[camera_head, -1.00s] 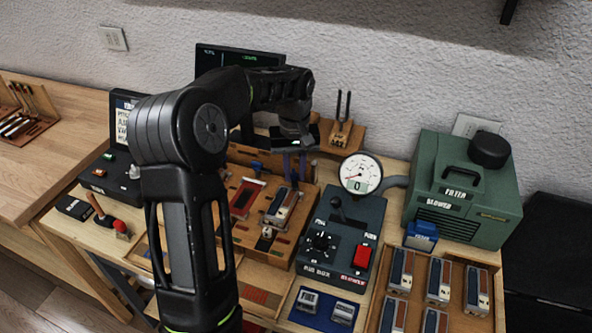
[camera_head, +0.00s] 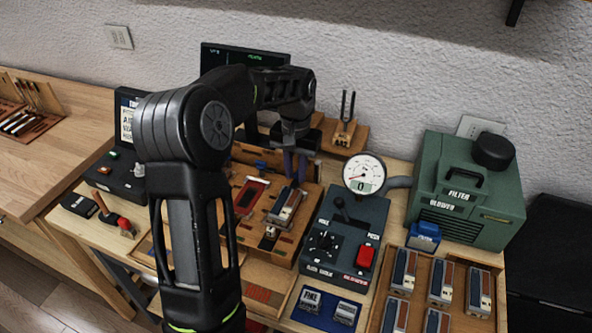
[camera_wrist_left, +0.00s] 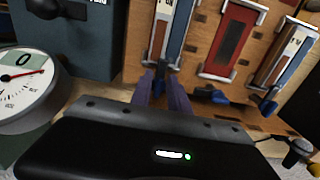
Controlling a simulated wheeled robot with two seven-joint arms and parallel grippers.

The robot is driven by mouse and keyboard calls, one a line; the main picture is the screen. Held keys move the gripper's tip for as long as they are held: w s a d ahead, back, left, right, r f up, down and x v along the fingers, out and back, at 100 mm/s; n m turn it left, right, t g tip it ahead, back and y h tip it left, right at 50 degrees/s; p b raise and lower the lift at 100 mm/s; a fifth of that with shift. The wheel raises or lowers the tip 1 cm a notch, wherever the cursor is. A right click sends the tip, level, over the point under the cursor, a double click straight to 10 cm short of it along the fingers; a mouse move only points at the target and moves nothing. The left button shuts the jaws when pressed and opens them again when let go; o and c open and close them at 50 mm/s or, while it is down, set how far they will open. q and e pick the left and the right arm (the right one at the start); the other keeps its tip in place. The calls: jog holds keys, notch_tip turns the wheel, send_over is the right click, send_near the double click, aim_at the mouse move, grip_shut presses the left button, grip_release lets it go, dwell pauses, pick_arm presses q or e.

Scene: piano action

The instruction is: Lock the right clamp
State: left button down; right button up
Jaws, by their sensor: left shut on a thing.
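My left gripper (camera_head: 295,165) points down at the back edge of the wooden fixture (camera_head: 240,219), at the end of its right-hand slot. In the left wrist view its two purple-grey fingers (camera_wrist_left: 164,82) are shut on the right clamp, a small blue part mostly hidden between them. A block with a silver and blue top (camera_head: 284,206) lies in that slot and also shows in the wrist view (camera_wrist_left: 172,30). A middle blue clamp (camera_wrist_left: 212,95) sits by a red-framed slot (camera_wrist_left: 232,40). Another blue clamp (camera_wrist_left: 267,104) is further right there. My right gripper is not in view.
A dark control box (camera_head: 340,240) with a lever and red button stands right of the fixture, with a round gauge (camera_head: 364,174) behind it. A green blower (camera_head: 467,185) and a tray of blocks (camera_head: 460,290) are further right. A tuning fork stand (camera_head: 345,132) is behind.

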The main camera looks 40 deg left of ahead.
pick_arm(q)
jog(key=c, duration=1.3)
grip_release()
jog(key=shift+r+b, duration=0.35)
jog(key=shift+r, duration=3.55)
